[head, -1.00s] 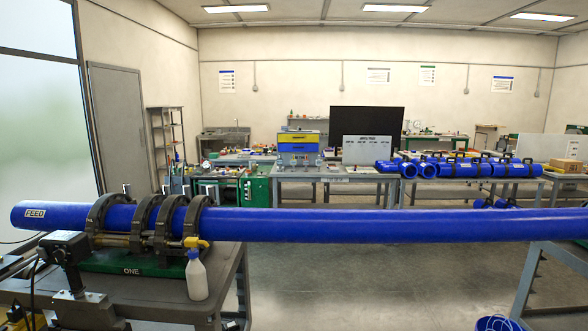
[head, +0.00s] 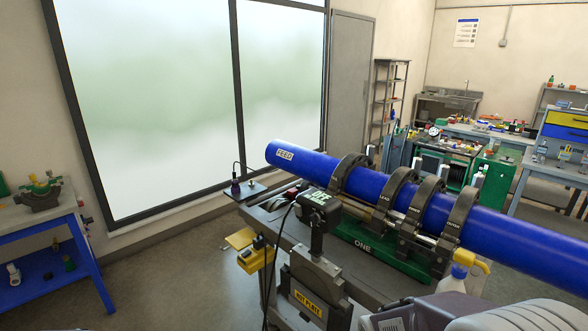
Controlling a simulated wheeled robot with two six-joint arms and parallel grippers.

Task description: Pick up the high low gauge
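I cannot pick out a high low gauge for certain in the head view; the small items on the benches are too small to tell. The blue pipe marked FEED (head: 315,166) lies in several dark ring clamps (head: 398,193) on the green base marked ONE (head: 365,240), on the cart. The hot plate unit (head: 316,278) stands at the cart's near side, its small display reading OFF. Neither of my grippers is in view.
A blue workbench (head: 45,240) with a vise (head: 38,194) stands at the left. A green cabinet (head: 490,178) and cluttered benches are at the back right. A white spray bottle (head: 452,278) is by the clamps. Open floor lies between the blue bench and the cart.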

